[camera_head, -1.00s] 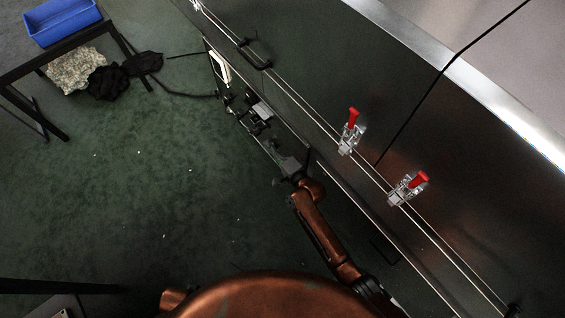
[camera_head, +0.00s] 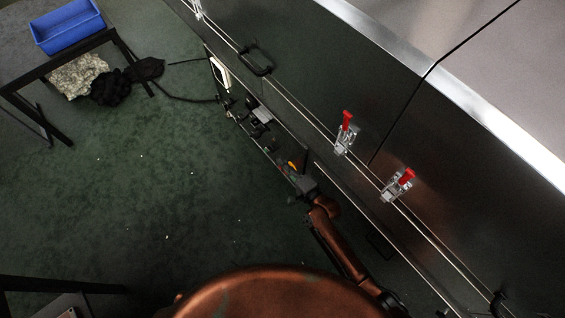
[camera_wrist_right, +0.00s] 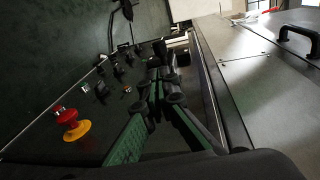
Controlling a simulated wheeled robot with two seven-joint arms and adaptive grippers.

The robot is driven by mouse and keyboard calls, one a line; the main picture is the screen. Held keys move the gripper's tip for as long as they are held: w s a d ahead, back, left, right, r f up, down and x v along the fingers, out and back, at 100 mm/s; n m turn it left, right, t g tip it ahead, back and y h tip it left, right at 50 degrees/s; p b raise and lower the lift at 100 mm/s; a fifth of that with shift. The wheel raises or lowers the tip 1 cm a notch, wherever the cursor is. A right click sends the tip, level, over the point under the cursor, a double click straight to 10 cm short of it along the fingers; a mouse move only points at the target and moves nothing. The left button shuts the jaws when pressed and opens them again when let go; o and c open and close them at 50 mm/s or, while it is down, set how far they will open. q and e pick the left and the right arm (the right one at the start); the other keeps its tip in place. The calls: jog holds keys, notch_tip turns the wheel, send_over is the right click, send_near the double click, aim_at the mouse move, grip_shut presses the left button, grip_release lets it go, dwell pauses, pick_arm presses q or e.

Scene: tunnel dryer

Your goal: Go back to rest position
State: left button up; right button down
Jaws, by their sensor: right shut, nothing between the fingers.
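My right gripper (camera_head: 304,168) is low beside the front of the dark metal dryer (camera_head: 340,70), near its control strip. In the wrist view the right gripper (camera_wrist_right: 165,78) has its fingers close together, with nothing between them. A red emergency button on a yellow base (camera_wrist_right: 70,124) is to the left of the fingers, apart from them. It shows as a small orange-yellow spot in the head view (camera_head: 291,165). The fingertips are small and dark in the head view. My left gripper is not in view.
Two red-handled clamps (camera_head: 345,134) (camera_head: 398,186) sit on the dryer's long rails. A black handle (camera_head: 256,62) stands out farther up. A blue bin (camera_head: 67,29), a black-framed stand (camera_head: 66,65) and dark cloth (camera_head: 110,88) are at upper left. The green floor (camera_head: 140,200) is mostly clear.

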dwell(0.3)
jog(key=s+d+f+n+g+h, duration=0.3)
jog(key=s+d+f, duration=0.6)
jog(key=s+f, duration=0.2)
jog(key=s+d+f+n+g+h, duration=0.3)
jog(key=s+d+f, duration=0.6)
jog(key=s+f, duration=0.3)
pick_arm(q)
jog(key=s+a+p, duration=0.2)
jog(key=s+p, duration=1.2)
jog(key=p, duration=0.4)
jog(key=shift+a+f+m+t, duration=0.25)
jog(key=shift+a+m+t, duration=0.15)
pick_arm(e)
jog(key=s+d+f+n+g+h, duration=0.1)
jog(key=s+d, duration=0.5)
jog(key=s, duration=0.8)
jog(key=s+d+f+n+g+h, duration=0.2)
jog(key=s+d, duration=0.5)
jog(key=s, duration=0.8)
jog(key=s+d+f+n+g+h, duration=0.1)
jog(key=s+d, duration=0.6)
jog(key=s, duration=0.8)
jog(key=shift+f+n+g+h, duration=0.4)
jog(key=shift+f+n+g, duration=0.2)
jog(key=shift+f+g, duration=0.3)
